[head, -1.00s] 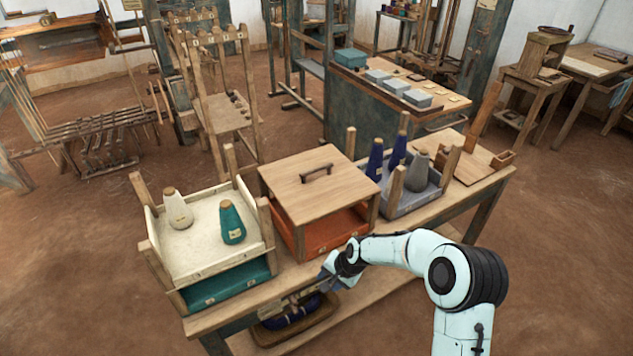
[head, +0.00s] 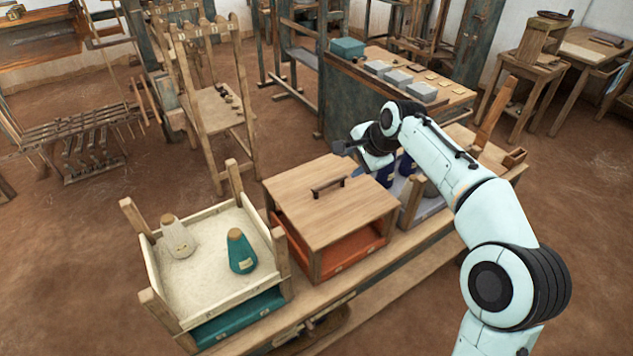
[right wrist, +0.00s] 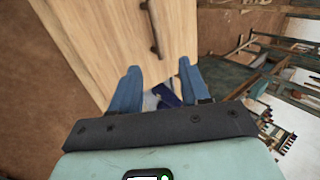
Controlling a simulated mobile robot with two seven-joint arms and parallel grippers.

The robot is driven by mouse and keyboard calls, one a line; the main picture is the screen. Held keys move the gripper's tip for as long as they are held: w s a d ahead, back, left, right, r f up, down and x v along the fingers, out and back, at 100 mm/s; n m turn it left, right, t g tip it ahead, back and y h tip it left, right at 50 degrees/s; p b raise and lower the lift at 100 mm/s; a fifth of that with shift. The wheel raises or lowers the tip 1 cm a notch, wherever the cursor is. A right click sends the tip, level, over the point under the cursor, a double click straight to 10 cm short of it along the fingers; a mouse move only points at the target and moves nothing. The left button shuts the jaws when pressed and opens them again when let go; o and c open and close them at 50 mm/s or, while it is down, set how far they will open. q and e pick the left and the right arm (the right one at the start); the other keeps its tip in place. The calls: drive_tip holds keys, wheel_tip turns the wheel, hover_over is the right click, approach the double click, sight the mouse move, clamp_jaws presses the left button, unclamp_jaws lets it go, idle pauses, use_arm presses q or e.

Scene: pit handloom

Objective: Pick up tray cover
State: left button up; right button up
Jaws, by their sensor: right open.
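The tray cover (head: 335,203) is a flat wooden lid with a dark bar handle (head: 328,187) on top. It lies over an orange tray (head: 354,252) in the middle of the bench. In the right wrist view the cover (right wrist: 115,40) fills the upper middle, with its handle (right wrist: 152,28) beyond the fingertips. My right gripper (head: 346,157) is open and empty, above the cover's far right side and apart from the handle. Its two blue fingers show in the right wrist view (right wrist: 162,80). My left gripper is not in view.
Left of the cover stands a cream tray (head: 205,285) with a white cone (head: 177,238) and a teal cone (head: 241,252). Right of it, a grey tray (head: 432,210) holds dark blue and grey cones, partly hidden by my arm. Wooden corner posts rise around these trays.

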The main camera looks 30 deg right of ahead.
approach(332, 182)
drive_tip(key=x, duration=0.3)
drive_tip(key=shift+w+d, duration=0.1)
drive_tip(key=shift+w, duration=0.4)
drive_tip(key=x, duration=0.4)
drive_tip(key=shift+s+f, duration=0.25)
drive_tip(key=shift+f, duration=0.05)
drive_tip(key=shift+w+f, duration=0.3)
drive_tip(key=shift+f, duration=0.05)
drive_tip(key=shift+s, duration=0.1)
clamp_jaws()
drive_tip(key=shift+r, duration=0.1)
idle(0.3)
